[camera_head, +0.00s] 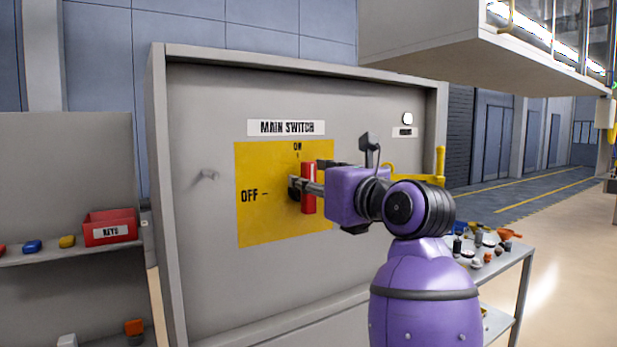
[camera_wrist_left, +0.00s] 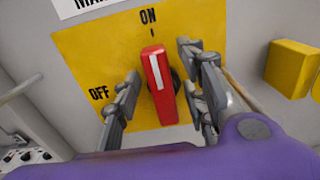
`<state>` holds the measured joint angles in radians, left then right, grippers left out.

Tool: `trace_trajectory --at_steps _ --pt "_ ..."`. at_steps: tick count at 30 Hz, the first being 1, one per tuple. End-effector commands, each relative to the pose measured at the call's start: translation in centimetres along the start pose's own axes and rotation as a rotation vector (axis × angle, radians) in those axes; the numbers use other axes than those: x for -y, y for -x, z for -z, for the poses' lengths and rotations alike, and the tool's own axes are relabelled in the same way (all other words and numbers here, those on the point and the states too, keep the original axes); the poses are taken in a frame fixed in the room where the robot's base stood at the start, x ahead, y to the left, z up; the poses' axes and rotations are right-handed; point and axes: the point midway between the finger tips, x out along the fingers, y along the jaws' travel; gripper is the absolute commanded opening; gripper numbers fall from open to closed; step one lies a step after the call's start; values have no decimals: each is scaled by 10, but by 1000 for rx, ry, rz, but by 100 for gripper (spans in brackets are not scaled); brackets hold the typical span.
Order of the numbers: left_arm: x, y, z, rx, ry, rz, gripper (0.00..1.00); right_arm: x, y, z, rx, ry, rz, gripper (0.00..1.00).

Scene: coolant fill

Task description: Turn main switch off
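The main switch's red handle (camera_head: 308,190) stands nearly upright on the yellow plate (camera_head: 260,215), with its upper end toward ON. The plate is on the front of a grey cabinet, and OFF is marked at its left. My left gripper (camera_head: 300,187) is at the handle. In the left wrist view the red handle (camera_wrist_left: 157,85) with its white stripe stands between the spread fingers (camera_wrist_left: 158,85). Gaps show on both sides, so the gripper is open around the handle, not clamped. My right gripper is not in view.
A shelf at the left holds a red KEYS bin (camera_head: 110,227) and small coloured items. A yellow lever (camera_head: 440,165) sticks out at the cabinet's right. A table (camera_head: 510,262) with small parts stands right of my arm. A grey handle (camera_head: 207,175) is left of the plate.

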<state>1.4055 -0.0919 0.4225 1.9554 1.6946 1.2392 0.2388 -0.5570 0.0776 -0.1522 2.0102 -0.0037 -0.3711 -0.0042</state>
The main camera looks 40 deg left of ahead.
Motion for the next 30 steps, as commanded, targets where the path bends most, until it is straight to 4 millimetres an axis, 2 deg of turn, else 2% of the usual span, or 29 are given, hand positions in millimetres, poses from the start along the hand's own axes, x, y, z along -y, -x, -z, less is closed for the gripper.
trace_trajectory --at_steps 4,12,21,30 --pt "0 -10 -1 1 1 0 39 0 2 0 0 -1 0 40" --pt "0 -12 0 1 0 0 39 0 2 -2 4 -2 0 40" --pt "-1 -12 0 1 0 -1 0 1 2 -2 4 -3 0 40" --pt "-2 -12 1 0 25 -3 0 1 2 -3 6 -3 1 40"
